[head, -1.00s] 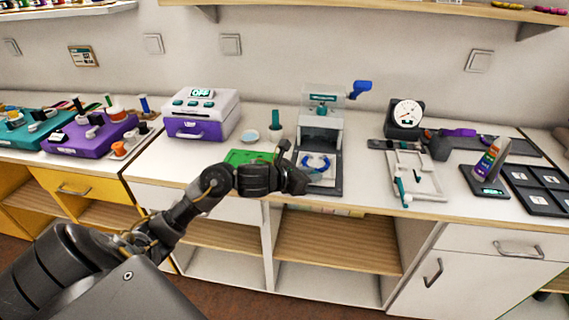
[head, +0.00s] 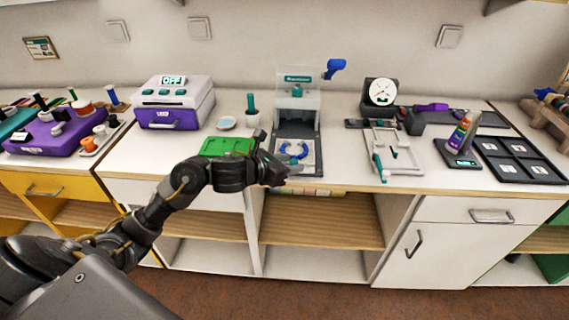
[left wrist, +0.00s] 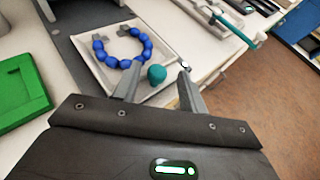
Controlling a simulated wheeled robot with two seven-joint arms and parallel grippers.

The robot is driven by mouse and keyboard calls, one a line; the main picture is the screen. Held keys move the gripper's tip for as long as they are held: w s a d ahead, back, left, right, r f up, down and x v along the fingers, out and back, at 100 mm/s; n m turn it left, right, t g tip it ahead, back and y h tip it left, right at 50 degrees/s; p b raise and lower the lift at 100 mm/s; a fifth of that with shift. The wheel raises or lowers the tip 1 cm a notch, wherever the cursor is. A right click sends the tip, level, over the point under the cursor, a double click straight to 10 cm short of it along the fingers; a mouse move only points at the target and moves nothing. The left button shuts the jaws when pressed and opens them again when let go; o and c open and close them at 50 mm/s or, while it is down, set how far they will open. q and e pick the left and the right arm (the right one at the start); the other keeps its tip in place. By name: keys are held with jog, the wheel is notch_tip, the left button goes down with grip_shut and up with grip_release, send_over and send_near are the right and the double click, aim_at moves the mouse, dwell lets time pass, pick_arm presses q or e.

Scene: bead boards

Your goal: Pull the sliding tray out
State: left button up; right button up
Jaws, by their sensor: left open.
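The sliding tray (head: 307,158) is a pale square plate at the front of a grey press (head: 297,105) with a clear upper part and a blue handle. It also shows in the left wrist view (left wrist: 166,52). A horseshoe of blue beads (left wrist: 143,42) lies on it, and a teal knob (left wrist: 156,74) sits at its near edge. My left gripper (head: 284,170) is open at the tray's front; in the left wrist view its fingers (left wrist: 158,76) stand on either side of the knob. I cannot tell if they touch it. My right gripper is out of view.
A green board (head: 228,146) lies left of the press. A white frame with a teal handle (head: 379,167) lies to the right. A purple and white box (head: 174,103) stands at the back left. The counter's wooden front edge runs below my gripper.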

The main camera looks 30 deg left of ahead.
pick_arm(q)
jog(key=v, duration=1)
jog(key=shift+s, duration=0.4)
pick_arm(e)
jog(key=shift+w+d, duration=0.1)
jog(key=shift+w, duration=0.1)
